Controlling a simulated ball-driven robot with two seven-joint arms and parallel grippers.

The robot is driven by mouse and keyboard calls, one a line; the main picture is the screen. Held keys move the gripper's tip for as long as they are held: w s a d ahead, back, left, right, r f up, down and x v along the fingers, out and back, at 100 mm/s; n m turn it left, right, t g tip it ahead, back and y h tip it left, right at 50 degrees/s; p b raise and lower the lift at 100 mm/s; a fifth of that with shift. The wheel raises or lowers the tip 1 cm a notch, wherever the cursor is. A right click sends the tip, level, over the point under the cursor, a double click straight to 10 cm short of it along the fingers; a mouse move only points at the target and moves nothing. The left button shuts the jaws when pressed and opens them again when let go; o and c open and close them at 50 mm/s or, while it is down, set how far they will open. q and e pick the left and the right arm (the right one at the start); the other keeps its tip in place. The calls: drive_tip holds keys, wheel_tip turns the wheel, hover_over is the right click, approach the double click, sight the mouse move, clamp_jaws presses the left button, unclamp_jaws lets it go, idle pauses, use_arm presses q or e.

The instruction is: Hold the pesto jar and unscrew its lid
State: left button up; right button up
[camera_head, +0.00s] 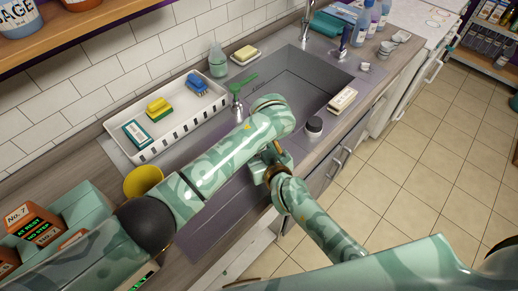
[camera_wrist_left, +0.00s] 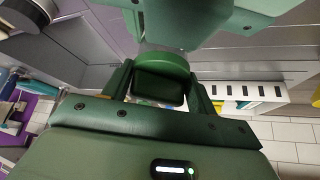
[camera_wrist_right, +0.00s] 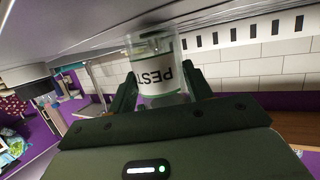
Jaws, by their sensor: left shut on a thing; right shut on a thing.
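The pesto jar (camera_wrist_right: 156,72) is clear glass with a white label reading PESTO. In the right wrist view my right gripper (camera_wrist_right: 162,84) is shut around its body, with a finger on each side. In the left wrist view my left gripper (camera_wrist_left: 161,80) is shut on the round green lid (camera_wrist_left: 162,62). My other gripper's green body shows close beyond the lid. I cannot tell whether the lid is still seated on the jar. In the head view my arms meet over the sink's front side and hide the jar and lid.
The grey sink (camera_head: 297,90) lies beneath and behind my arms. A yellow cup (camera_head: 143,179) is beside my left arm. A dark-lidded jar (camera_head: 313,128) and a soap bar (camera_head: 343,99) stand on the front edge.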

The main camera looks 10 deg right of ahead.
use_arm(q)
drive_tip(key=shift+a+f, duration=0.25)
drive_tip(key=shift+a, duration=0.05)
